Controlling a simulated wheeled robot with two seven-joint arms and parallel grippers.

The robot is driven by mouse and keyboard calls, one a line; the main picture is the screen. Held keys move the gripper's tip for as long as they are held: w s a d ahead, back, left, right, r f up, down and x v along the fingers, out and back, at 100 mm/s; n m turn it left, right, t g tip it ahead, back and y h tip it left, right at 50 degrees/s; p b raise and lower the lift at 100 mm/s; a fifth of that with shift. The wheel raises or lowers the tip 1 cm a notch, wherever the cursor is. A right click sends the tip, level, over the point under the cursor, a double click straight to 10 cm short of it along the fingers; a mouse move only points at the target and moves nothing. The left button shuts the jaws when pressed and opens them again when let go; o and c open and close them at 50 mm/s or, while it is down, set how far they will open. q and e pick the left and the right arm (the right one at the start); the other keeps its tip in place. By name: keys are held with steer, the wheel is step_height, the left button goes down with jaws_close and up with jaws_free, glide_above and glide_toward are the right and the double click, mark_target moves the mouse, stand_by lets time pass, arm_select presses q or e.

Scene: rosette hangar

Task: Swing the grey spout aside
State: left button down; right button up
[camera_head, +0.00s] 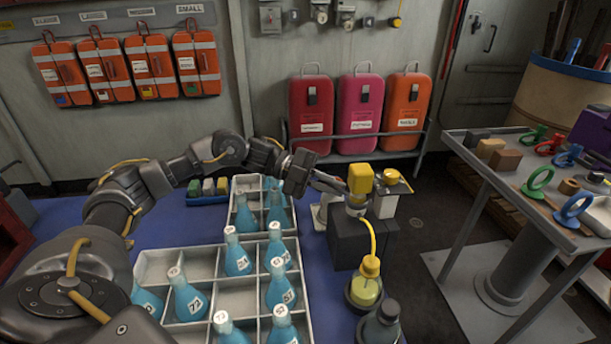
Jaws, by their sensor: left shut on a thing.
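My left arm reaches in from the left over the crates. My left gripper (336,185) is shut on the grey spout, just left of a yellow block-shaped head (360,179). The fingers hide most of the spout, so its exact direction is hard to tell. The yellow head sits above a dark grey block (362,240) at the table's right side. A yellow hose (371,236) runs down from it to a bottle of yellow liquid (366,288). My right gripper is not in view.
White divided crates (205,262) hold several blue flasks (238,255) under my arm. A dark bottle (380,325) stands at the front right. A grey side table (500,185) with coloured rings is at the right. Bare floor lies between.

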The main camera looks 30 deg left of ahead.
arm_select(q)
steer(key=shift+s, duration=0.15)
steer(key=c, duration=1.6)
jaws_free()
steer(key=shift+o, duration=0.2)
